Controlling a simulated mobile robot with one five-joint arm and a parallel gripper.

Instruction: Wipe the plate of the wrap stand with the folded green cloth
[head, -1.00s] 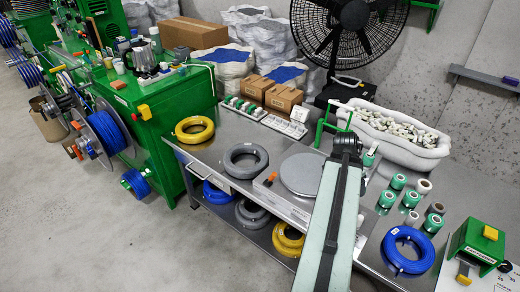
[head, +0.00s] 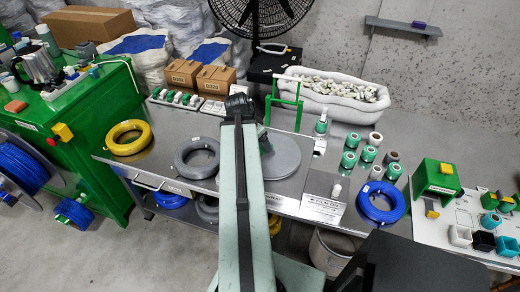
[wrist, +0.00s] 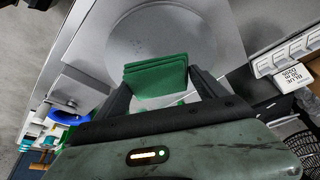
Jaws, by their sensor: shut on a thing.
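The folded green cloth (wrist: 156,75) is held between the two dark fingers of my gripper (wrist: 160,84) in the wrist view. The round grey plate (wrist: 168,32) of the wrap stand lies just beyond the cloth there. I cannot tell whether the cloth touches it. In the head view the plate (head: 284,158) sits on the metal bench, right of my arm, which covers part of its left side. My gripper is mostly hidden behind my arm in that view.
A grey cable coil (head: 197,157) lies left of the plate and a blue coil (head: 381,202) to the right. Green and white rolls (head: 368,154) stand right of the plate. A green frame (head: 285,105) and a white bin (head: 333,97) stand behind.

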